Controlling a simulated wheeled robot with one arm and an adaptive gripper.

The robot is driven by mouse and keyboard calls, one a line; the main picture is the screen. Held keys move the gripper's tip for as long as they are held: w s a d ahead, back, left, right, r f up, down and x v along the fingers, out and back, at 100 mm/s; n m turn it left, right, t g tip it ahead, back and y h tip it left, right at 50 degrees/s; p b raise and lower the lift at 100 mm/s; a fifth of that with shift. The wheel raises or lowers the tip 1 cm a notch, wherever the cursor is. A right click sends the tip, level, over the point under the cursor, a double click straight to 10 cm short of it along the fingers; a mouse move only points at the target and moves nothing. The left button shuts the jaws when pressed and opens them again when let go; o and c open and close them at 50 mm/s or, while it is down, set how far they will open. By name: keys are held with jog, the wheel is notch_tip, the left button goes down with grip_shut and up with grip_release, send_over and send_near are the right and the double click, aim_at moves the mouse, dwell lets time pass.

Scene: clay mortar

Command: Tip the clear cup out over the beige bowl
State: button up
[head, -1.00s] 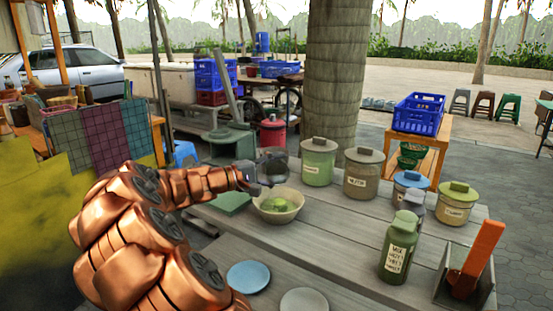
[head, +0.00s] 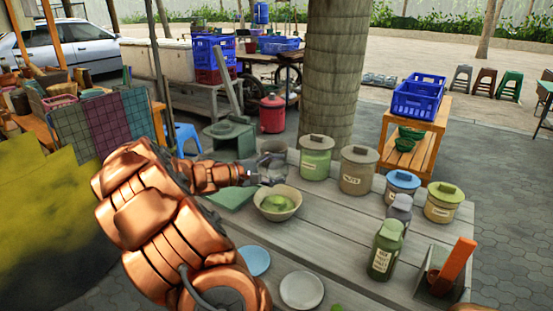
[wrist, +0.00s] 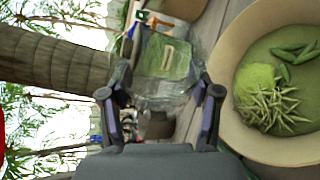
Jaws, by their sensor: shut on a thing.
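The clear cup (head: 272,161) is held by my gripper (head: 254,180) above the far left side of the beige bowl (head: 290,212). In the wrist view my gripper's fingers (wrist: 160,103) are closed on both sides of the clear cup (wrist: 165,90). The green jar shows through it, so I cannot tell what is inside. The beige bowl (wrist: 232,62) is at the right of the wrist view, apart from the cup. It holds a light green heap, thin green pieces and several green pods. The cup's exact tilt is hard to tell.
A green bottle (head: 385,255) and other jars are farther right. A blue plate (head: 254,261) and a pale plate (head: 301,291) lie in front.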

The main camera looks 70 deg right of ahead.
aim_at(270, 177)
jog(key=shift+r+p, duration=0.3)
jog(key=shift+p, duration=0.2)
jog(key=n+y+p, duration=0.1)
jog(key=n+p, duration=0.1)
jog(key=p, duration=0.5)
jog(key=shift+f, duration=0.15)
jog(key=shift+w+d+n+y+p, duration=0.1)
jog(key=shift+n+y+p, duration=0.3)
jog(key=shift+p, duration=0.75)
jog(key=shift+p, duration=0.5)
jog(key=n+p, duration=0.1)
jog(key=p, duration=0.2)
jog(key=shift+f+y, duration=0.1)
jog(key=shift+y, duration=0.2)
jog(key=n+y+p, duration=0.1)
jog(key=p, duration=0.3)
jog(key=a+f+n+y+p, duration=0.1)
jog(key=n+p, duration=0.1)
jog(key=p, duration=0.2)
jog(key=s+n+p, duration=0.1)
jog(key=p, duration=0.3)
jog(key=shift+a+f+n+g+y, duration=0.15)
jog(key=shift+a+n+g+y, duration=0.15)
jog(key=shift+g+y, duration=0.1)
jog(key=shift+s+a+f+n+y+p, duration=0.15)
jog(key=shift+f+n+y+p, duration=0.4)
jog(key=shift+p, duration=0.75)
